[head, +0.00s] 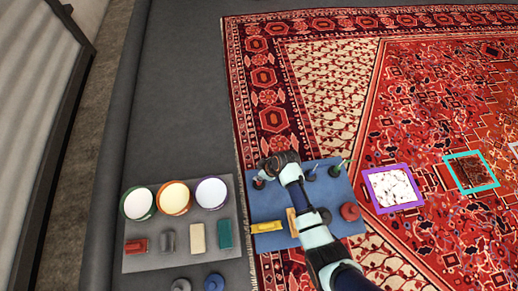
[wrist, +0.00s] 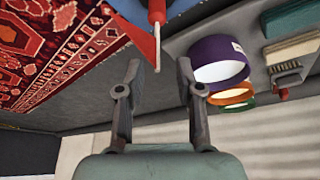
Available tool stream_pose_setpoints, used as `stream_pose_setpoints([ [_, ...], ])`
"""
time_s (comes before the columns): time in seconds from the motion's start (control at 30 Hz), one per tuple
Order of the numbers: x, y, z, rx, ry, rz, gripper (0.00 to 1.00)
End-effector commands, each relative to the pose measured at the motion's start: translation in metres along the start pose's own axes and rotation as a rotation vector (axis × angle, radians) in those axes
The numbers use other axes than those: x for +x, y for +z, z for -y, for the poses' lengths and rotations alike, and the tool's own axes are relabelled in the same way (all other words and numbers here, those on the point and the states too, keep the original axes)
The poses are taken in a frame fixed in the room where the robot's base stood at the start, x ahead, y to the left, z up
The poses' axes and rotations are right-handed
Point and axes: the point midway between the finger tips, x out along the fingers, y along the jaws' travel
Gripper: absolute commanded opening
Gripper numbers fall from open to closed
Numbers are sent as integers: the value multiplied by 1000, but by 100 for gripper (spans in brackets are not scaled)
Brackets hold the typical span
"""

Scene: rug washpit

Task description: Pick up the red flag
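The red flag (wrist: 135,28) shows at the top of the wrist view, with a red grip and a thin pale rod pointing down the picture. My gripper (wrist: 160,70) is open, and the end of the rod appears between its two fingertips. Whether they touch it I cannot tell. Nothing is held. In the head view my gripper (head: 276,161) is over the back left edge of the blue tray (head: 262,206). A small dark and red item (head: 258,183) stands just below it there; my gripper and arm hide part of that area.
A grey tray (head: 150,263) at left holds green, orange and purple tubs and several brushes. A yellow-handled tool (head: 267,227) and a red round item (head: 350,211) are on the blue tray. Purple (head: 393,188) and teal (head: 471,172) frames lie on the patterned rug (head: 335,80).

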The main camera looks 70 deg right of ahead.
Motion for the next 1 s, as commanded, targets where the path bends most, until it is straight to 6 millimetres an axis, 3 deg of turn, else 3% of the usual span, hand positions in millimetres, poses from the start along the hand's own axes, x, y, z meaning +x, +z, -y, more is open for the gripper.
stream_pose_setpoints([
  [0.1,28,4,-2,-1,0,0,36],
  [0.23,47,4,-2,-1,0,0,36],
  [0.47,46,1,-2,-1,1,0,36],
  [0.7,46,2,-2,0,0,0,0],
  [1.0,46,2,-2,0,0,0,0],
])
